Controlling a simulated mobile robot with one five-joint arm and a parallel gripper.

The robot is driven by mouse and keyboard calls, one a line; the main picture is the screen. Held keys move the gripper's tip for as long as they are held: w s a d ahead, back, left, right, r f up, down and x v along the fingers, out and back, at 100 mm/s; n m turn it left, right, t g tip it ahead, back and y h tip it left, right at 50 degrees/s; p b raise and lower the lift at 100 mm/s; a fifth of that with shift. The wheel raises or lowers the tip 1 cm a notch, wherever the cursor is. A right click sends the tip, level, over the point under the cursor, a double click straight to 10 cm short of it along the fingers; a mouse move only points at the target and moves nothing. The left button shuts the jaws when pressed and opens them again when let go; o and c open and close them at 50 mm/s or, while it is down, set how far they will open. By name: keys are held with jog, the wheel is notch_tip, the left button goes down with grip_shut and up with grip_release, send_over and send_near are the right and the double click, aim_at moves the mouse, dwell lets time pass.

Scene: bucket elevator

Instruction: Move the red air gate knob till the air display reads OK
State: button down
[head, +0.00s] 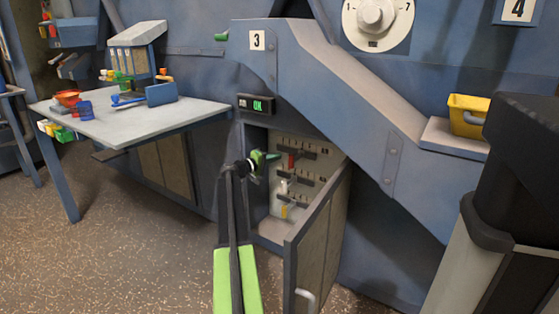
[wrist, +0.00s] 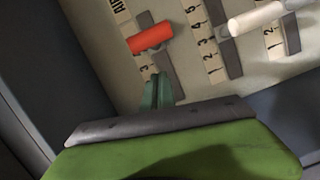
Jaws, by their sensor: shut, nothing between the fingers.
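The red air gate knob (wrist: 151,37) stands out from a slotted panel with a numbered scale inside the open cabinet; it also shows in the head view (head: 292,160). My gripper (wrist: 158,90) is shut and empty, its green fingers close below the red knob in the wrist view, with a small gap in the picture. In the head view my gripper (head: 270,156) reaches into the cabinet just left of the red knob. The small display (head: 257,105) above the cabinet shows green characters that look like OK.
A white knob (wrist: 256,18) sits on the neighbouring scale, and a yellow knob (head: 284,211) is lower on the panel. The cabinet door (head: 318,235) stands open at the right. A table (head: 140,120) with small items is at the left. A yellow bin (head: 467,115) is at the right.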

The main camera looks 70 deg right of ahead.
jog(key=v, duration=1)
jog(key=shift+w, duration=0.35)
jog(key=shift+d, duration=0.1)
